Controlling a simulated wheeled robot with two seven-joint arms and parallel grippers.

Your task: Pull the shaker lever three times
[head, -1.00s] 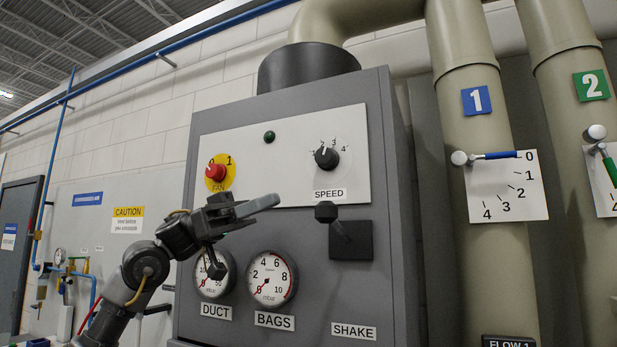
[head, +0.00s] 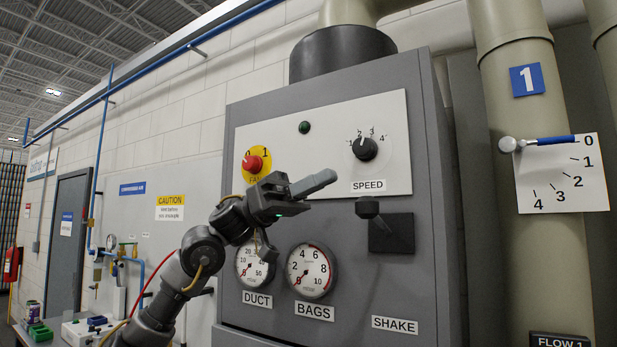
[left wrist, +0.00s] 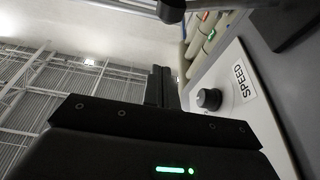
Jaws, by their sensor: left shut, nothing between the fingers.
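The shaker lever (head: 368,208) is a dark knob on a short stem at a black square plate (head: 400,233), above the SHAKE label (head: 395,325) on the grey cabinet. My left gripper (head: 328,180) is shut and empty, in front of the cabinet, with its fingertips up and left of the lever knob in the head view. I see no contact between them. In the left wrist view the shut fingers (left wrist: 162,88) point away, with the SPEED knob (left wrist: 209,98) to their right. A rounded dark end (left wrist: 171,10) at the top may be the lever; I cannot tell. My right gripper is not in view.
The cabinet (head: 370,285) carries a red FAN knob (head: 252,164), the SPEED dial (head: 365,148), and DUCT (head: 255,265) and BAGS (head: 310,270) gauges. A pipe (head: 530,90) with a blue-handled valve (head: 545,141) stands at right. A bench with small items is at lower left.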

